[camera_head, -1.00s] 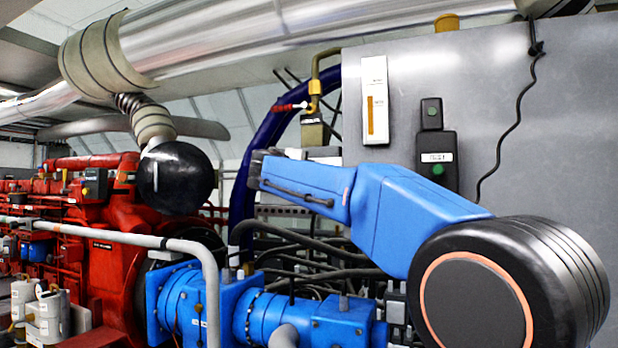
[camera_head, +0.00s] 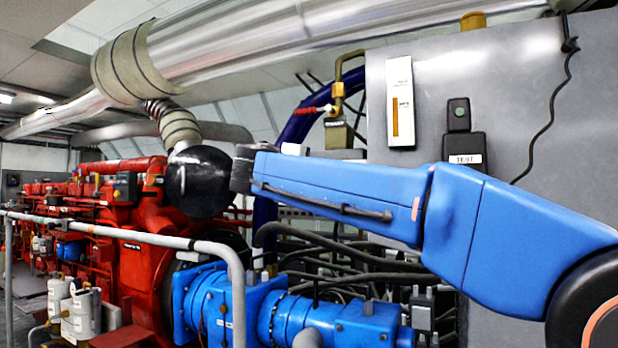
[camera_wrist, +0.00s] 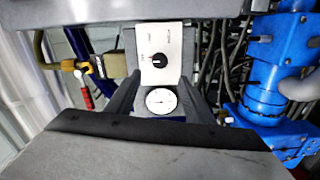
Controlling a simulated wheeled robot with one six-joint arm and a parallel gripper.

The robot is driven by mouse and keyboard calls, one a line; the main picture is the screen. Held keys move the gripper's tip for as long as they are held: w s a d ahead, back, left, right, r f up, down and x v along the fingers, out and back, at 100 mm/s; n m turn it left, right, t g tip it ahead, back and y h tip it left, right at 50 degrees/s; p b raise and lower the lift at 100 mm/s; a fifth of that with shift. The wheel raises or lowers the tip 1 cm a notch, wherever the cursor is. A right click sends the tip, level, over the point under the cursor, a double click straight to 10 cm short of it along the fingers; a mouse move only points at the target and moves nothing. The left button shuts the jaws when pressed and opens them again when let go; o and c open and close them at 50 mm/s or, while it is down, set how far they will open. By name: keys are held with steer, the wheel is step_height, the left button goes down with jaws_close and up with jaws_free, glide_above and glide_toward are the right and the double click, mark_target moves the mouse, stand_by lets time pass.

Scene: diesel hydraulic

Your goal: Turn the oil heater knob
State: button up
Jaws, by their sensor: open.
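In the wrist view a black round knob (camera_wrist: 159,60) sits on a white plate with small lettering, which I take for the oil heater knob. A round white gauge (camera_wrist: 161,100) lies just below it. My gripper (camera_wrist: 158,78) is open and empty. Its two dark fingers stand left and right of the gauge and point toward the plate, with the knob roughly centred between them. The fingers look apart from the knob; the remaining distance is hard to judge. In the head view my gripper (camera_head: 242,168) shows dark at the arm's left end, and the knob cannot be made out.
A yellow fitting with a red lever shows left in the wrist view (camera_wrist: 84,90). Blue machinery (camera_wrist: 265,75) and dark hoses (camera_wrist: 225,50) lie to the right. In the head view a grey cabinet (camera_head: 430,90) stands behind my arm, and a red engine (camera_head: 140,260) is at left.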

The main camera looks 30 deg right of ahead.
steer(key=shift+v, duration=1.9)
steer(key=s+d+f+g+y, duration=0.15)
steer(key=s+f, duration=0.25)
steer(key=f, duration=0.5)
steer(key=s+d+f+m+g+y, duration=0.1)
steer(key=s+f+y, duration=0.25)
steer(key=f, duration=0.55)
steer(key=s+d+f+g+y, duration=0.1)
steer(key=s+d+f+y, duration=0.1)
steer(key=s+f, duration=0.5)
steer(key=s+a+f+m+g+y, duration=0.1)
steer(key=s+a+f+y, duration=0.1)
steer(key=s+f, duration=0.3)
steer(key=s+a+f+m+y, duration=0.2)
steer(key=s+a+f, duration=0.2)
steer(key=f, duration=1)
steer(key=s+a+f+m+g+y, duration=0.1)
steer(key=s+a+f+y, duration=0.2)
steer(key=s+f, duration=0.3)
step_height(320, 180, down, 3)
steer(key=shift+a+f+m+g, duration=0.15)
steer(key=shift+a+m+g, duration=0.05)
steer(key=shift+m+g, duration=0.15)
steer(key=shift+s, duration=0.1)
